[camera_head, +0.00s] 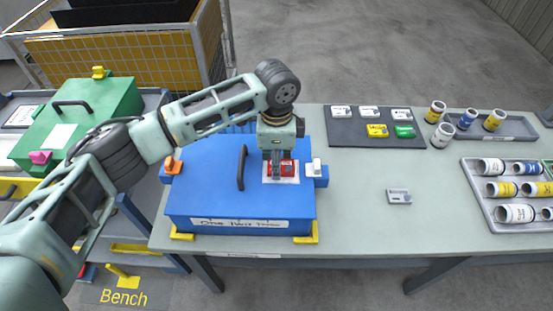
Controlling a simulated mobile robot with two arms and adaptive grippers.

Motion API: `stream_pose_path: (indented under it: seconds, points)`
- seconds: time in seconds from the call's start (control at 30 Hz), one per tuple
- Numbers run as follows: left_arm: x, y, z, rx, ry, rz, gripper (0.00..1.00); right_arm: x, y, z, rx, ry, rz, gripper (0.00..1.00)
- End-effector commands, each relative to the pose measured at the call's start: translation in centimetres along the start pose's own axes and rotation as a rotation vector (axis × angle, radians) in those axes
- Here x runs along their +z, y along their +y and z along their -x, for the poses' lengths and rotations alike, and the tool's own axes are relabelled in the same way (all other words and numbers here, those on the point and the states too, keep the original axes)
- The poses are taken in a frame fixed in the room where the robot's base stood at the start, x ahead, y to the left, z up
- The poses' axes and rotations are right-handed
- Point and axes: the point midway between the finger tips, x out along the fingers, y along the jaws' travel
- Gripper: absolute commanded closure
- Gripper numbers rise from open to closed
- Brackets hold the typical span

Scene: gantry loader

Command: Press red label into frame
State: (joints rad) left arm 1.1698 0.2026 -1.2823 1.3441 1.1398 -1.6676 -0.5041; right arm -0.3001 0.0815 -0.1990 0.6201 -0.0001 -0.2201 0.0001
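The red label (289,169) lies at the white frame (283,181) on the lid of the blue box (210,180). Red shows on both sides of my fingers. My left gripper (280,172) points straight down over the label, with its fingertips at it. The fingers hide part of the label and frame, so I cannot tell whether they grip it or only touch it, or whether it sits flush. My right gripper is not in view.
The blue box has a dark handle (242,167). A dark tray (346,138) holds white, yellow and green labels. A grey block (399,196) lies alone on the bench (360,225). A can tray (478,205) stands right. A green box (95,100) stands left.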

Motion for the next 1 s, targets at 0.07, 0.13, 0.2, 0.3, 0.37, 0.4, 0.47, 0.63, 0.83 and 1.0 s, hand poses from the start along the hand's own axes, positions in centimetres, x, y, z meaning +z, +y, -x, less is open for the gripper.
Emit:
stream_pose_path:
  seconds: [0.07, 0.13, 0.2, 0.3, 0.37, 0.4, 0.47, 0.63, 0.83, 1.0]
  points:
    - [-0.02, 0.01, 0.04, 0.0, 0.0, 0.0, 0.84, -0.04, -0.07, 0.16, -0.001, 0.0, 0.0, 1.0]
    - [-0.02, 0.0, 0.0, 0.0, 0.0, 0.0, 0.84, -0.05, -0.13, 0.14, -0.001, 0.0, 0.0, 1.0]
    - [-0.02, 0.0, -0.02, 0.0, 0.001, 0.0, 0.84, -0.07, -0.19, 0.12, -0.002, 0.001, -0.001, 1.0]
    - [-0.02, 0.0, -0.02, 0.0, 0.001, 0.0, 0.84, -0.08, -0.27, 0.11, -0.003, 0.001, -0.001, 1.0]
    - [-0.02, 0.01, -0.02, 0.0, 0.001, 0.0, 0.84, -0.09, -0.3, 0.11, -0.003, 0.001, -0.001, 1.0]
    - [-0.02, 0.01, -0.02, 0.0, 0.001, 0.0, 0.84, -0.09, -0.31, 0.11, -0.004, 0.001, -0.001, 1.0]
    - [-0.02, 0.01, -0.03, 0.0, 0.001, 0.0, 0.84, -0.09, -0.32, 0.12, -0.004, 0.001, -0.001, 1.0]
    - [-0.03, 0.05, -0.28, 0.002, 0.001, 0.001, 0.84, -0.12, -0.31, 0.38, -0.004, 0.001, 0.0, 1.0]
    - [-0.03, 0.01, -0.75, 0.001, 0.001, 0.001, 0.84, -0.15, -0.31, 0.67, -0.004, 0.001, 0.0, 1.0]
    - [-0.02, 0.0, -0.82, 0.0, 0.001, 0.001, 0.84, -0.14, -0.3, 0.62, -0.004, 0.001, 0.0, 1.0]
